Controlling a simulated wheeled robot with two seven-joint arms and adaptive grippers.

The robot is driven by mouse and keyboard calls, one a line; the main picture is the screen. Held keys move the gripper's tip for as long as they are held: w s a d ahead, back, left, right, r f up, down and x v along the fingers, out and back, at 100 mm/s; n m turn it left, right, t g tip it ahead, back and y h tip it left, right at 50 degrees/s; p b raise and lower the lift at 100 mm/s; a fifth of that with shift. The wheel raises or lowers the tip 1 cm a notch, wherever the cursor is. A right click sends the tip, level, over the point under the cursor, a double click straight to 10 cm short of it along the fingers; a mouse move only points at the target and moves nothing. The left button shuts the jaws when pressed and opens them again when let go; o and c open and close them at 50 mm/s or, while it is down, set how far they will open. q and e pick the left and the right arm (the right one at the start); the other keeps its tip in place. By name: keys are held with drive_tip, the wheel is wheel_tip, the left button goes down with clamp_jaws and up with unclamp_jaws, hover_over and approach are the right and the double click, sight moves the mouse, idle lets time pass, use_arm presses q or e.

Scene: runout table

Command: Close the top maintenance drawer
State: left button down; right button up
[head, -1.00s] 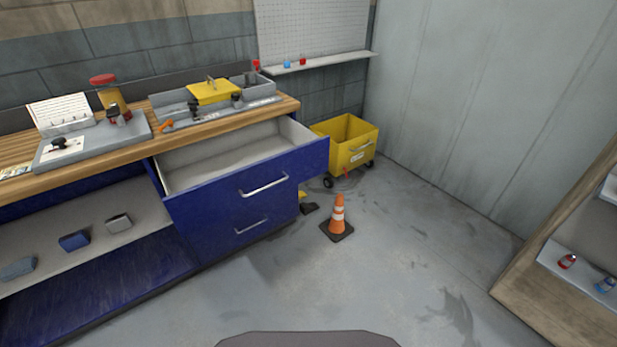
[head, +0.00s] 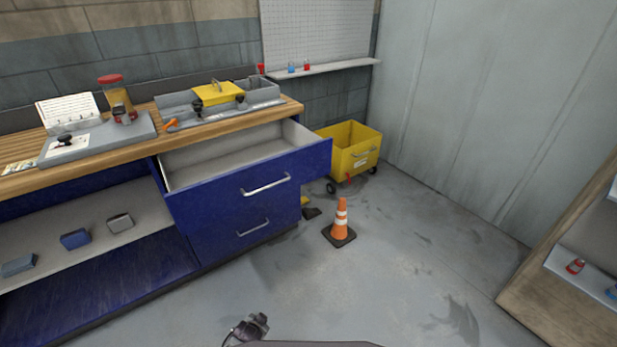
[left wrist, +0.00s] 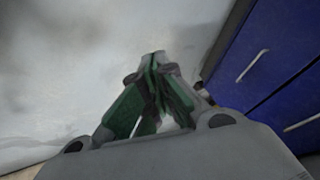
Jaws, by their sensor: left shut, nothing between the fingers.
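The top maintenance drawer (head: 250,181) is pulled well out of the blue cabinet under the wooden bench. Its grey inside looks empty, and a silver bar handle (head: 266,185) is on its front. The lower drawer (head: 230,232) is shut, with its own handle (head: 253,227). In the left wrist view my left gripper (left wrist: 155,62) is shut and empty, its green-padded fingers together. Blue drawer fronts (left wrist: 262,45) with handles show at the right of that view, apart from the fingers. A dark part of my arm shows at the bottom of the head view. My right gripper is not in view.
An orange cone (head: 341,222) stands on the floor right of the drawers. A yellow wheeled cart (head: 352,155) is behind it. A wooden shelf unit (head: 540,285) is at the right. The floor (head: 400,280) before the drawers is mostly clear.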

use_arm(q)
drive_tip(key=w+d+r+m+t+b, duration=0.2)
drive_tip(key=w+d+r+m+t, duration=0.15)
drive_tip(key=w+r, duration=0.55)
drive_tip(key=w+d+r+m+t+b, duration=0.2)
drive_tip(key=w+d+r, duration=0.4)
drive_tip(key=w, duration=0.4)
drive_tip(key=w+d+r+m+t+h+b, duration=0.1)
drive_tip(key=w+d+r+m, duration=0.3)
drive_tip(key=r, duration=0.7)
drive_tip(key=w+d+r+m+t+h+b, duration=0.2)
drive_tip(key=w+d+r+m+t+b, duration=0.1)
drive_tip(key=r, duration=0.7)
drive_tip(key=shift+w+d+r+m+t+b, duration=0.4)
drive_tip(key=shift+w+d+t, duration=0.25)
drive_tip(key=shift+w+t, duration=0.3)
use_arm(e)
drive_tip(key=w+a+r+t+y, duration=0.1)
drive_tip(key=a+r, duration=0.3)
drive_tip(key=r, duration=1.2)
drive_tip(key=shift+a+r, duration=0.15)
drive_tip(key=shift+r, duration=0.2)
use_arm(q)
drive_tip(key=shift+w, duration=0.1)
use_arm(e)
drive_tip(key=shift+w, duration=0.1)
